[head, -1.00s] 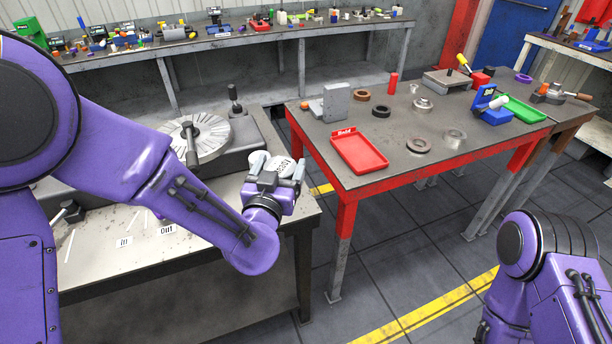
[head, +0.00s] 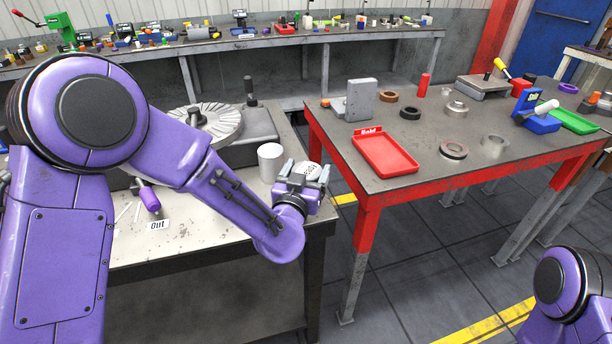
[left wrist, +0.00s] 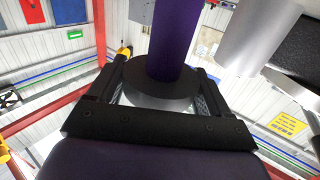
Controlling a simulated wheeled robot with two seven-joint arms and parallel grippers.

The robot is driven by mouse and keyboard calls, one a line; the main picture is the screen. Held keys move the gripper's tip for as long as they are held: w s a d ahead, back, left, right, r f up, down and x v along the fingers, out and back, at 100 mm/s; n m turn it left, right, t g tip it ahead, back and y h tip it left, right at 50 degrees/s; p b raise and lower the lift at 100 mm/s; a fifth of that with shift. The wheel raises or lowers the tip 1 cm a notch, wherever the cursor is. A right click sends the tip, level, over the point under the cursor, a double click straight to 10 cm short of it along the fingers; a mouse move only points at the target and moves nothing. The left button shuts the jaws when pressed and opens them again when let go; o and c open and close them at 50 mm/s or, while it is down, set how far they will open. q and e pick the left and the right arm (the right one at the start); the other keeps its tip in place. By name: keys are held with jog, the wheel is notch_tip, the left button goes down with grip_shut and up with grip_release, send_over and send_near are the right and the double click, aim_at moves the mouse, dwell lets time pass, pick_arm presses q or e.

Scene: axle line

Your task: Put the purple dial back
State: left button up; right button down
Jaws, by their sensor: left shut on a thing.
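The purple dial shows its round pale printed face (head: 312,170) in the head view, held at the front right corner of the grey bench. In the left wrist view its purple stem (left wrist: 174,40) runs out from a dark round body, with a pale rim beneath. My left gripper (head: 304,175) is shut on this dial, with a finger on each side of the round body. The stem is hidden in the head view. A white card marked "Out" (head: 158,226) lies on the bench, left of the gripper. My right gripper is out of view.
A silver cylinder (head: 270,161) stands on the grey bench just left of the held dial, also in the wrist view (left wrist: 258,38). A purple piece (head: 149,197) shows near the card. A slotted round plate (head: 215,122) is behind. A red "Hold" tray (head: 385,154) lies on the right-hand table.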

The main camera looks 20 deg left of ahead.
pick_arm(q)
jog(key=shift+s, duration=0.15)
jog(key=o, duration=1.3)
jog(key=shift+r, duration=0.15)
jog(key=s+p, duration=0.7)
jog(key=s, duration=0.5)
jog(key=shift+d, duration=0.2)
